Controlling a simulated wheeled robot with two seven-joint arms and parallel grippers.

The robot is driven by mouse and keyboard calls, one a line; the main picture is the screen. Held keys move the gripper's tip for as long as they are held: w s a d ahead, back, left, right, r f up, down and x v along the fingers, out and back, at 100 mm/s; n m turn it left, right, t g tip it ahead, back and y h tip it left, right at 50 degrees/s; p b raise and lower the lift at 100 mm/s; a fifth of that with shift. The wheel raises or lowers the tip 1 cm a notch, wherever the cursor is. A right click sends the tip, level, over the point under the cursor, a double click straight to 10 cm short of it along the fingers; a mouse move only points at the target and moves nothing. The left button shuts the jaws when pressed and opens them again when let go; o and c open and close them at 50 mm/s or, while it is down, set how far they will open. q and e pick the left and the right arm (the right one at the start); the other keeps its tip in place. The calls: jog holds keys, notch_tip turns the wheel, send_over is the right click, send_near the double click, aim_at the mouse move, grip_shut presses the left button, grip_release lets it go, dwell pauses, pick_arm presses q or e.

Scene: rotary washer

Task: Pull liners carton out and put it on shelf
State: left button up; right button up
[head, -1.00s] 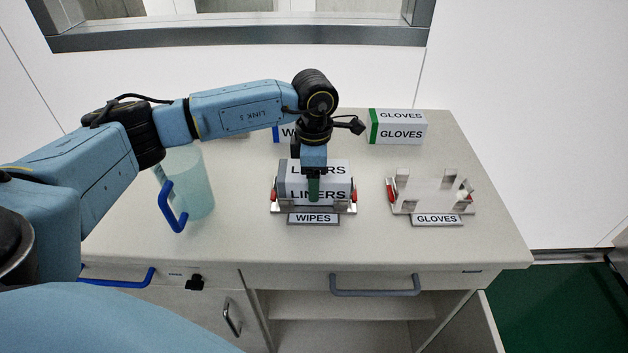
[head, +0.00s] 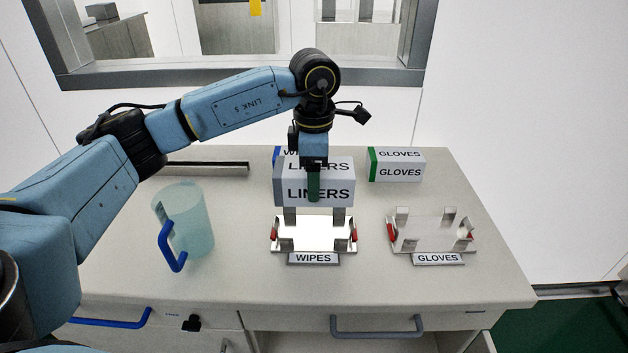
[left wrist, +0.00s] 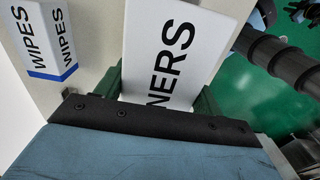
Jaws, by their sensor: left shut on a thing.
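The liners carton (head: 290,192) is a grey and white box with LINERS printed on it. My left gripper (head: 314,185) is shut on it from above and holds it up over the back of the holder labelled WIPES (head: 290,235). That metal holder is empty, with red parts at its sides. In the left wrist view the carton (left wrist: 165,50) sits between the green fingers (left wrist: 160,90). The shelf cannot be made out for certain; an open compartment shows partly below the counter's front. My right gripper is not in view.
An empty holder labelled GLOVES (head: 430,235) stands to the right. A gloves carton (head: 398,165) and a partly hidden wipes carton (left wrist: 45,40) stand at the back. A translucent jug (head: 190,220) with a blue handle stands left. The counter (head: 500,280) is clear at front right.

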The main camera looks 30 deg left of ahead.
aim_at(327, 178)
pick_arm(q)
jog(key=shift+r+p, duration=2)
jog(key=shift+r, duration=1.1)
jog(key=shift+f, duration=0.1)
jog(key=d+f+m, duration=0.1)
jog(key=m, duration=0.2)
jog(key=s+d+f+m+b, duration=0.1)
jog(key=f+m, duration=0.1)
jog(key=m, duration=0.1)
jog(key=d+f+m, duration=0.1)
jog(key=m, duration=0.2)
jog(key=shift+s+d+f+m+b, duration=0.3)
jog(key=shift+d+m+b, duration=0.1)
jog(key=s+d+f+m+b, duration=0.2)
jog(key=d+f+m, duration=0.3)
jog(key=m, duration=0.9)
jog(key=shift+s+f+m, duration=0.3)
jog(key=shift+s+f, duration=0.25)
jog(key=shift+s, duration=0.25)
